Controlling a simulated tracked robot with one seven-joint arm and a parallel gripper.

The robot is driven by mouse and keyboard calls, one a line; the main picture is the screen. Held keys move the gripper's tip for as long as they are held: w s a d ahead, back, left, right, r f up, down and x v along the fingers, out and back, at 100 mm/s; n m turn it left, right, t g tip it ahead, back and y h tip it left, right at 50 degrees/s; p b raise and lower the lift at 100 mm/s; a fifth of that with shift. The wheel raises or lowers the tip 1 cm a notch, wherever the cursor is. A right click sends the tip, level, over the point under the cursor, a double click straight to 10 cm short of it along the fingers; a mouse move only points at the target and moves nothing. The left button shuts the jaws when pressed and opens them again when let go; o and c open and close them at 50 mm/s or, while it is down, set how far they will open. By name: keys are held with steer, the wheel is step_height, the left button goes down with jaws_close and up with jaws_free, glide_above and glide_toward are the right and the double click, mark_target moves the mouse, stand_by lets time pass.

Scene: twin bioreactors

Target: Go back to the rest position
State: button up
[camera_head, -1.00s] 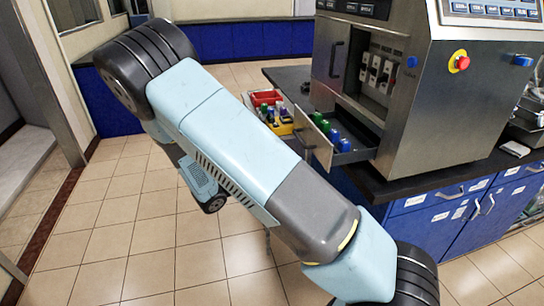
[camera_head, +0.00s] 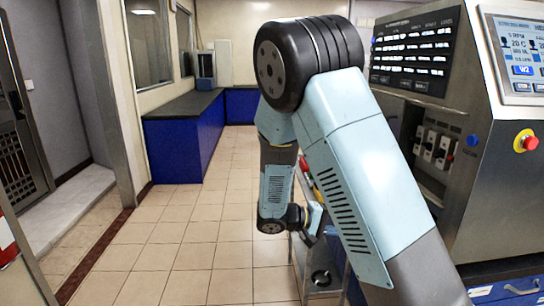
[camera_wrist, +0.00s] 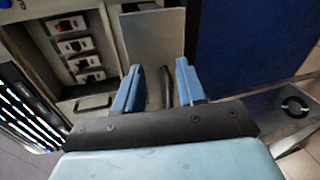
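My gripper (camera_wrist: 158,85) shows in the wrist view with its two blue fingers spread apart. A dark bar shows in the gap between them; I cannot tell whether it touches a finger. No object is clearly held. In the head view my arm is folded in front of the reactor, and its links hide much of the bench. My gripper's fingers cannot be made out there.
The steel bioreactor cabinet (camera_head: 490,190) stands close on the right, with a red emergency button (camera_head: 526,141) and a screen (camera_head: 519,58). Its switches (camera_wrist: 82,50) show in the wrist view. A blue counter (camera_head: 180,147) stands at the back left. The tiled floor (camera_head: 190,245) is clear.

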steer(key=s+d+r+m+g+y, duration=0.25)
steer(key=s+d+r+y, duration=0.35)
steer(key=s+r+y, duration=0.4)
steer(key=s+a+r+t+y, duration=0.2)
steer(key=s+r+t+y, duration=0.3)
steer(key=s+r, duration=0.5)
steer(key=shift+s+a+t, duration=0.25)
steer(key=shift+s+t, duration=0.5)
steer(key=shift+s, duration=0.65)
steer(key=shift+w, duration=0.15)
